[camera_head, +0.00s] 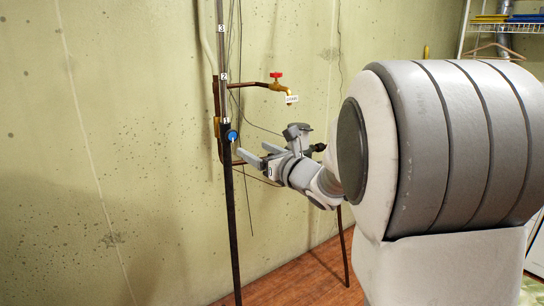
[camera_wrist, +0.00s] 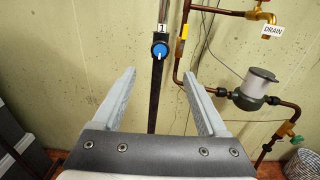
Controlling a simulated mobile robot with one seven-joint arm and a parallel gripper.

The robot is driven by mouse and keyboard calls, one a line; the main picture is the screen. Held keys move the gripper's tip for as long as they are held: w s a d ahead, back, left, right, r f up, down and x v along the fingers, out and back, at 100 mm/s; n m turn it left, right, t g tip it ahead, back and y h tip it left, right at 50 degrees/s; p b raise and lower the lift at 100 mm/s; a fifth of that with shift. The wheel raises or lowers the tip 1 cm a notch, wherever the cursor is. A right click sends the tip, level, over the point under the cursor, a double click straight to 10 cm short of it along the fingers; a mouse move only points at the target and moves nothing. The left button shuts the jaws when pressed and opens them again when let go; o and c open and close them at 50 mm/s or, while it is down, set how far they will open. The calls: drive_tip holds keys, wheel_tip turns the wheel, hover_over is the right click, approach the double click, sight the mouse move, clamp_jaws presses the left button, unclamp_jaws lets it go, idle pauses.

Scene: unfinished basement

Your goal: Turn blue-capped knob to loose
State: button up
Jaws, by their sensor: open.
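The blue-capped knob (camera_head: 232,135) sits on a dark vertical pole, just below a label reading 1. In the wrist view the knob (camera_wrist: 159,51) shows a blue face with a white pointer line, which looks near vertical. My gripper (camera_head: 247,154) is just right of and slightly below the knob in the head view. In the wrist view my gripper (camera_wrist: 159,74) is open, with one finger on each side of the pole and the knob beyond the fingertips. Nothing is between the fingers' inner faces near their bases. The knob appears untouched.
A copper pipe with a brass tap (camera_head: 281,86), red handle and DRAIN tag (camera_wrist: 273,31) runs right of the pole. A grey-capped meter (camera_wrist: 258,88) is on the piping, near the right finger in the picture. The stained wall (camera_head: 110,120) is behind; the left side is clear.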

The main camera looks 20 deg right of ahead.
drive_tip(key=v, duration=0.6)
drive_tip(key=shift+s, duration=0.1)
drive_tip(key=s+d+f+m+g+h, duration=0.15)
drive_tip(key=s+m+h, duration=0.25)
drive_tip(key=m, duration=0.8)
drive_tip(key=s+d+f+m+g+h, duration=0.1)
drive_tip(key=s+m+g+h, duration=0.3)
drive_tip(key=m, duration=0.7)
drive_tip(key=s+a+f+m+g+y, duration=0.1)
drive_tip(key=s+a+f+m+g, duration=0.25)
drive_tip(key=s+m, duration=0.55)
drive_tip(key=s+a+f+m+g+y, duration=0.1)
drive_tip(key=s+a+f+m+g, duration=0.1)
drive_tip(key=s+a+f+m, duration=0.65)
drive_tip(key=s+d+r+p, duration=0.1)
drive_tip(key=r+p, duration=1.2)
drive_tip(key=r, duration=0.2)
drive_tip(key=s+d+r+p, duration=0.1)
drive_tip(key=d+r+p, duration=0.1)
drive_tip(key=r+p, duration=1.2)
wheel_tip(320, 180, up, 2)
drive_tip(key=shift+s+d+r+n+g, duration=0.2)
drive_tip(key=shift+s+n+g, duration=0.1)
drive_tip(key=shift+n, duration=0.05)
